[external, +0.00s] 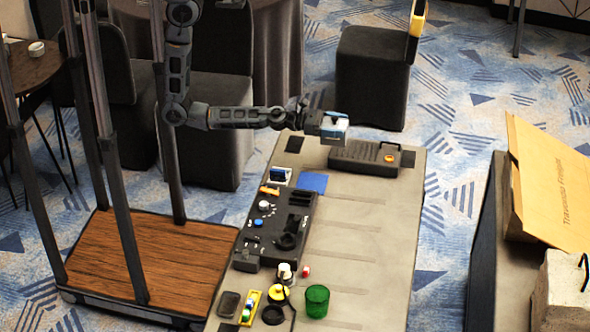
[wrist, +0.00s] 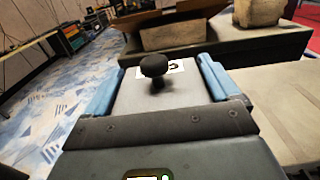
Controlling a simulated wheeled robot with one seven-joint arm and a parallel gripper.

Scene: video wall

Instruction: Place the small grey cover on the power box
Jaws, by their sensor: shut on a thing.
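My gripper (external: 334,127), with blue fingers, is over the far end of the long table. In the wrist view, my gripper (wrist: 158,85) has a blue finger on each side of the small grey cover (wrist: 128,100), a light grey plate with a round black knob, and is shut on it. In the external view the cover (external: 333,139) shows only as a small pale piece under the fingers. A dark grey box with an orange button (external: 350,157), apparently the power box, lies on the table just below and right of my gripper. I cannot tell whether the cover touches it.
The table (external: 355,240) carries a black control panel (external: 270,228), a blue square (external: 313,182), a green cup (external: 317,301) and several small parts nearer the front. Its right half is mostly bare. A side table at right holds a brown envelope (external: 550,195) and a pale block (external: 565,290).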

